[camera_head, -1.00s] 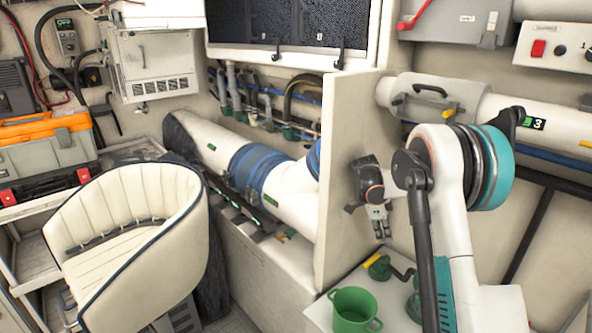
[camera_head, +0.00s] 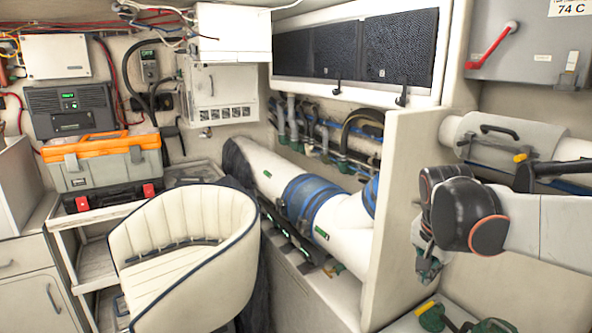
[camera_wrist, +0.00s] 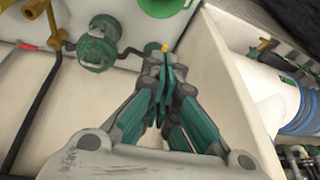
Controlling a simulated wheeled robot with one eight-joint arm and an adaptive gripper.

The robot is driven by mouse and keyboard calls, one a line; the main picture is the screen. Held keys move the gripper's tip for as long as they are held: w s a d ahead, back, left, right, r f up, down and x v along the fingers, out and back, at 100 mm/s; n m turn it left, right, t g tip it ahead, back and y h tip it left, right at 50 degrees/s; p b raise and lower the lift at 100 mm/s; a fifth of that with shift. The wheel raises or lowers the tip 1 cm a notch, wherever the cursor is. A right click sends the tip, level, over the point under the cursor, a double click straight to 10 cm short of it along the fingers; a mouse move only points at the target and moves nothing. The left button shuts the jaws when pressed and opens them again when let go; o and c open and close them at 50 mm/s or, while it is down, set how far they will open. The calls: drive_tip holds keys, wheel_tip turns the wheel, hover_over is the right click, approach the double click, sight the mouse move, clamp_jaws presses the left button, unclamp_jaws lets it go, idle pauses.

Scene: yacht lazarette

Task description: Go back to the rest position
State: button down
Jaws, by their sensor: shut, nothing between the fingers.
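My gripper (camera_head: 428,272) hangs at the right of the head view, fingers down, to the right of the cream partition. In the wrist view my gripper (camera_wrist: 164,72) shows its teal fingers shut together with nothing between them. It is above the pale counter (camera_head: 400,324), which carries green fittings (camera_head: 440,316). A green flanged fitting (camera_wrist: 97,52) with a crank handle shows in the wrist view, apart from the fingers. My arm reaches in from the right edge of the head view.
The cream partition (camera_head: 400,185) stands close left of my gripper. A white pipe with blue bands (camera_head: 305,200) runs behind it. A cream bucket chair (camera_head: 185,255) and an orange-grey toolbox (camera_head: 105,160) are at left. A grey cabinet with a red lever (camera_head: 492,45) is upper right.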

drive_tip(key=s+a+n+t, duration=0.1)
drive_tip(key=s+a+n, duration=0.2)
drive_tip(key=s, duration=0.3)
drive_tip(key=s+a+f+n+t+y, duration=0.1)
drive_tip(key=s+a+n, duration=0.2)
drive_tip(key=s, duration=0.3)
drive_tip(key=s+a+f+n+t+y, duration=0.1)
drive_tip(key=s+a+n+t, duration=0.1)
drive_tip(key=s, duration=0.4)
drive_tip(key=shift+a+n, duration=0.5)
drive_tip(key=shift+n, duration=0.7)
drive_tip(key=shift+a, duration=0.1)
